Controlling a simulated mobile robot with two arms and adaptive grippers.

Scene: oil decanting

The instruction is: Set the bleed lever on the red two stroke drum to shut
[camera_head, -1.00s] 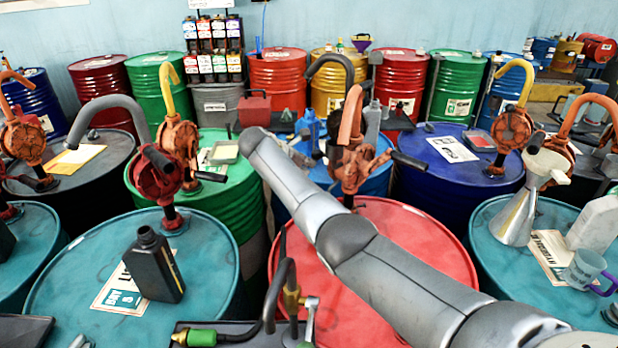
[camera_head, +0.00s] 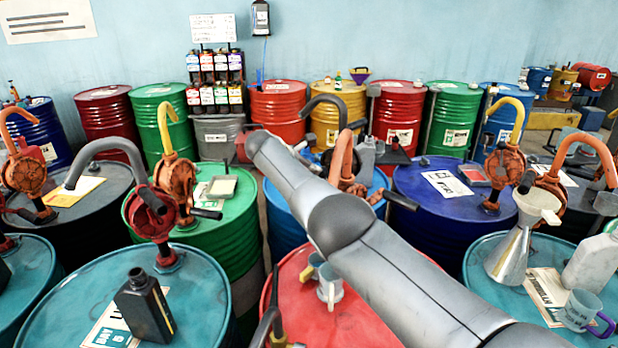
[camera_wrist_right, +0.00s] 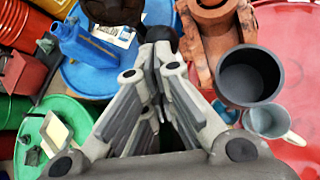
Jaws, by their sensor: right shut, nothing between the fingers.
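The red drum (camera_head: 300,315) stands at the front middle of the head view, partly covered by my right arm; its red top also shows at the right of the wrist view (camera_wrist_right: 298,50). An orange pump (camera_head: 342,165) with a black handle shows behind my arm; an orange pump body (camera_wrist_right: 212,38) is right of my fingers in the wrist view. My left gripper is not in view.
A pale mug (camera_head: 330,287) stands on the red drum. A blue jug (camera_wrist_right: 85,45) is left of my fingers. Green (camera_head: 215,237), blue (camera_head: 440,215) and teal (camera_head: 195,300) drums crowd around, with upright pumps and curved spouts. A funnel (camera_head: 512,255) stands at right.

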